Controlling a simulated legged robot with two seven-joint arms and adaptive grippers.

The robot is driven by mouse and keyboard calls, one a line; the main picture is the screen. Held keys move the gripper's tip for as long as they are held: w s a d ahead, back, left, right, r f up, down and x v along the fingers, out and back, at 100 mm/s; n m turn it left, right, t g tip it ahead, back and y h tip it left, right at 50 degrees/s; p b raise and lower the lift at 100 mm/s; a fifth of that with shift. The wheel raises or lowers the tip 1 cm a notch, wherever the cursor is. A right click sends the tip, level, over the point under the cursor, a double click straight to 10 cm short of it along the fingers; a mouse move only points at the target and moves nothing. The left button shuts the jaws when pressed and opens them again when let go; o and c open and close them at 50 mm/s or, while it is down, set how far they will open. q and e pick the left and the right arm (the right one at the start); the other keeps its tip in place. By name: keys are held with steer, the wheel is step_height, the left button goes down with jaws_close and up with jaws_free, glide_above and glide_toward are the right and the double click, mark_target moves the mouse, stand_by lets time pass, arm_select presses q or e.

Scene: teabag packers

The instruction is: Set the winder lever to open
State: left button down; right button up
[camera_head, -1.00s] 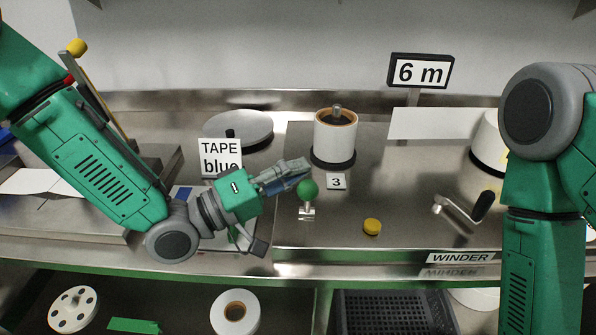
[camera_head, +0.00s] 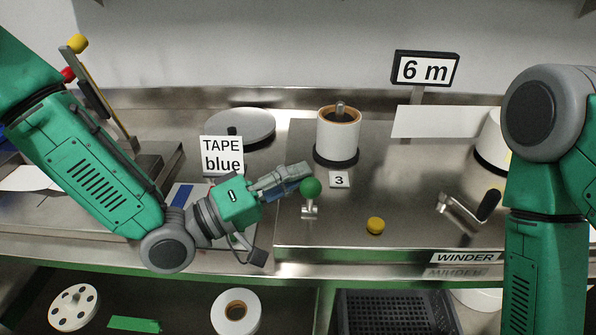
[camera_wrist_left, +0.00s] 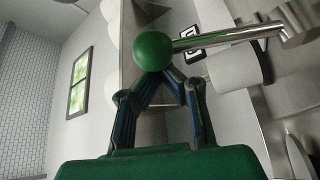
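The winder lever has a green ball knob (camera_head: 310,187) on a short metal rod, which stands up from the left part of the winder's steel top. My left gripper (camera_head: 303,178) is right at the knob, on its left side in the head view. In the left wrist view the knob (camera_wrist_left: 153,51) covers part of the fingertips (camera_wrist_left: 165,76). The two fingers lean together and look shut, with the knob just beyond them rather than between them. I cannot tell whether they touch it. My right gripper is out of view; only my right arm shows.
A white roll (camera_head: 338,135) on a spindle stands behind the lever, by a "3" tag (camera_head: 339,180). A yellow button (camera_head: 375,226) and a crank handle (camera_head: 488,205) are to the right. The "TAPE blue" sign (camera_head: 222,155) stands behind my left wrist.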

arm_select(q)
steer(key=v, duration=1.2)
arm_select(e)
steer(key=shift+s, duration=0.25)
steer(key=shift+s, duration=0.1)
